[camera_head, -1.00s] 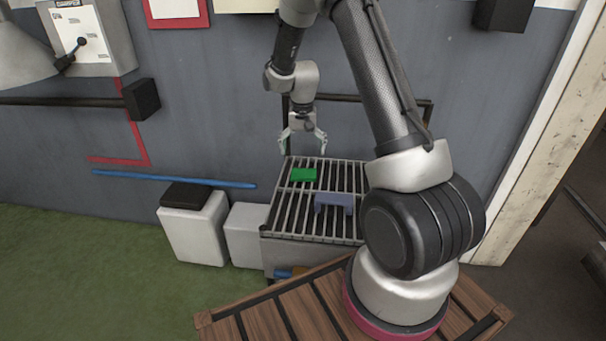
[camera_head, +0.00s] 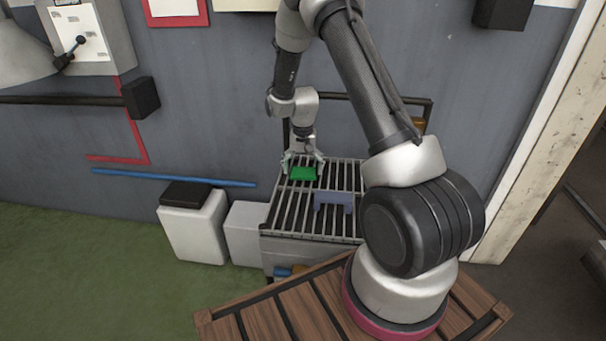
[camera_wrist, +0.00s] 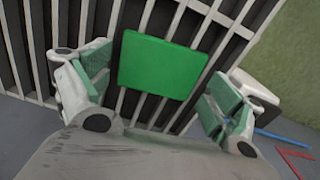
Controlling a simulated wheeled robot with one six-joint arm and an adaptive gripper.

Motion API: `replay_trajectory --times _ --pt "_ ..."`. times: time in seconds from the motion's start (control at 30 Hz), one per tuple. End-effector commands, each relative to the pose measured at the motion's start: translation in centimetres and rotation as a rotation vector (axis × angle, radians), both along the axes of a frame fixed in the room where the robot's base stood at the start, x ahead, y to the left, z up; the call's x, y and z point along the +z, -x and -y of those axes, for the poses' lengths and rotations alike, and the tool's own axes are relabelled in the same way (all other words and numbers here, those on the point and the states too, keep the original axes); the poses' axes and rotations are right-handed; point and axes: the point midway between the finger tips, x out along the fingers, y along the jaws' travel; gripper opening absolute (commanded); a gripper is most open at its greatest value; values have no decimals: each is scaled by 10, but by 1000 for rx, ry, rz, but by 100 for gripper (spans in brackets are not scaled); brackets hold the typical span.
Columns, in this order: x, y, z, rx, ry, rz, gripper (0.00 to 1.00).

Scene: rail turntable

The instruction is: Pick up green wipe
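The green wipe (camera_head: 303,173) is a small flat green block lying on the slatted top of a metal rack (camera_head: 284,222). In the wrist view the green wipe (camera_wrist: 160,66) lies between the two fingers, with a gap on either side. My gripper (camera_head: 303,163) is open and low over the rack, at the far edge of the wipe. In the wrist view my gripper (camera_wrist: 152,90) has its fingers spread wide, with greenish pads. I cannot tell the exact height of the fingertips above the slats.
A blue-grey block (camera_head: 334,202) sits on the same slats, nearer and to the right of the wipe. A white bin with a black lid (camera_head: 193,225) and a grey box (camera_head: 246,230) stand left of the rack. A dark rail (camera_head: 349,97) runs behind it along the wall.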

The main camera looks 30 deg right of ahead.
Motion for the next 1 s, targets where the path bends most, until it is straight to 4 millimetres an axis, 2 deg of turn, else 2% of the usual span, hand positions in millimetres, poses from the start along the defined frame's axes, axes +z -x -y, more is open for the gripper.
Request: replay_trajectory --times 0.03,0.1,0.47,0.57,0.8,1.0 --pt "0 0 0 0 0 0 74" --pt "0 0 0 0 0 0 64" --pt "3 0 0 0 0 0 64" --pt "14 0 0 0 0 1 64" --pt "65 -1 0 0 1 3 64" --pt "94 0 0 0 0 1 64"
